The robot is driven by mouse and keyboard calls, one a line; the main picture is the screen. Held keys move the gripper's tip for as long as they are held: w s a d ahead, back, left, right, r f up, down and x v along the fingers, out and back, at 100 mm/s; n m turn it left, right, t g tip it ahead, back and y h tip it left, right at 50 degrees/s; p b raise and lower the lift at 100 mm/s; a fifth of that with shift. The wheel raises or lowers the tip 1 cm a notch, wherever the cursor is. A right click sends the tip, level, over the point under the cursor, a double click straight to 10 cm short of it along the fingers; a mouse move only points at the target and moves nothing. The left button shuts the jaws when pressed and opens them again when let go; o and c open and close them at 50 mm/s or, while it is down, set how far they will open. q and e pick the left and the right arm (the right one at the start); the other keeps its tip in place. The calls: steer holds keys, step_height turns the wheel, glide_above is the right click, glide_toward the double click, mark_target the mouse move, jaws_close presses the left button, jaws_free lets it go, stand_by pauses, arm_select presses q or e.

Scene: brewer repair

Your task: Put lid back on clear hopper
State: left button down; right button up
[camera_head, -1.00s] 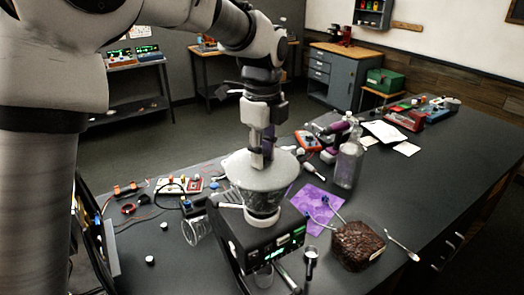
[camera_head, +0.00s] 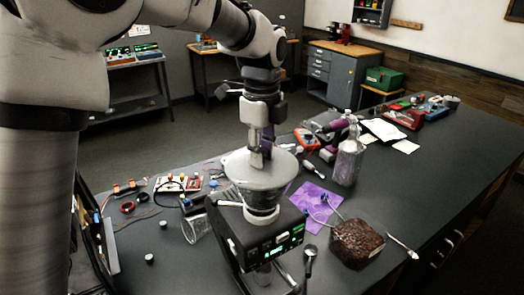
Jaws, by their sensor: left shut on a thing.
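The clear hopper (camera_head: 262,201) stands on top of the black brewer (camera_head: 268,241) with its green display, near the middle of the view. The pale round lid (camera_head: 260,172) lies over the hopper's mouth. My left gripper (camera_head: 257,160) points down from above and is shut on the lid at its centre. The lid looks about level; I cannot tell whether its rim is fully seated on the hopper. The gripper's fingertips partly hide the lid's centre. My right gripper is not in view.
A clear bottle (camera_head: 347,162) and a purple cloth (camera_head: 313,200) are right of the brewer. A dark brown block (camera_head: 357,243) and a spoon (camera_head: 403,245) lie at the right front. A glass (camera_head: 194,227) lies left of the brewer. Free table shows at the far right.

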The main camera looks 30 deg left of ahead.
arm_select(q)
steer(key=shift+c, duration=1.8)
jaws_free()
steer(key=shift+r, duration=0.1)
steer(key=shift+r, duration=3.4)
jaws_close()
steer(key=shift+f, duration=0.1)
steer(key=shift+f+b, duration=1.2)
steer(key=shift+f, duration=1.1)
